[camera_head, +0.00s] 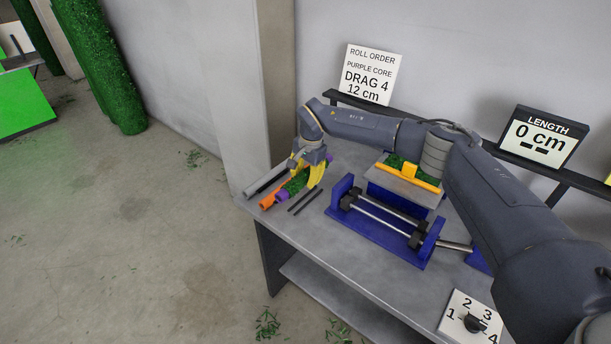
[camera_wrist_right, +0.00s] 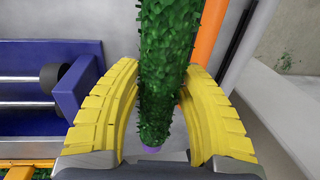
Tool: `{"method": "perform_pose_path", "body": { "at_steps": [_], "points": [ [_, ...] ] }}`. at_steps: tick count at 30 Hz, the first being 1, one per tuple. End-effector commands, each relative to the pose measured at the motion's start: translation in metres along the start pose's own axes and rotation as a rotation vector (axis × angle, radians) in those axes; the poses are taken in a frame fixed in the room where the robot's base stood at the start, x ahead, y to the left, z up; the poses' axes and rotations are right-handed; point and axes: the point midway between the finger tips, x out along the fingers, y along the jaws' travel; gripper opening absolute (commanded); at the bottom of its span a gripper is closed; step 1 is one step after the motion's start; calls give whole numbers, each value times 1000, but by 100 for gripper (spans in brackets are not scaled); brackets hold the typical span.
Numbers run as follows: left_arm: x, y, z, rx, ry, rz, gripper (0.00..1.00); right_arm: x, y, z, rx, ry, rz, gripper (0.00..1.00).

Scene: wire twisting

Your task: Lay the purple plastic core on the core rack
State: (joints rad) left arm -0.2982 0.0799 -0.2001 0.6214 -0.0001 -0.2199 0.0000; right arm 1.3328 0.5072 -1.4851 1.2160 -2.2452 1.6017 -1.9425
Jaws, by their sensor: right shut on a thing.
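The purple plastic core (camera_head: 283,196) shows only at its end; a fuzzy green roll (camera_head: 296,184) is wrapped around it. My right gripper (camera_head: 315,175) has its yellow fingers on either side of the green-wrapped core, at the table's left end. In the right wrist view the green roll (camera_wrist_right: 168,60) runs between the two curved fingers (camera_wrist_right: 160,105), with a bit of purple core (camera_wrist_right: 150,149) at its near end. Whether the core touches the surface below is hidden. An orange core (camera_head: 267,202) lies beside it. No clearly separate rack shows. My left gripper is out of view.
The blue twisting device (camera_head: 378,232) with two metal rods stands right of the gripper. Thin dark rods (camera_head: 304,200) lie between them. A grey bar (camera_head: 264,180) lies along the table's left edge. Behind stand a roll-order sign (camera_head: 371,74) and a length display reading 0 cm (camera_head: 540,138).

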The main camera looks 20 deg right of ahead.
Motion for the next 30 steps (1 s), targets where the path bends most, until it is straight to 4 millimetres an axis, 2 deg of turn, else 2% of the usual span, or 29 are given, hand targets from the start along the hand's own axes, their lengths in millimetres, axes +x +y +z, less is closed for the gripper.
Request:
{"method": "perform_pose_path", "body": {
  "at_steps": [15,30],
  "points": [
    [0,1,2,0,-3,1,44,38,4,0,0,1,0,6],
    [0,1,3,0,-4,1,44,51,6,0,0,0,0,6]
  ]
}}
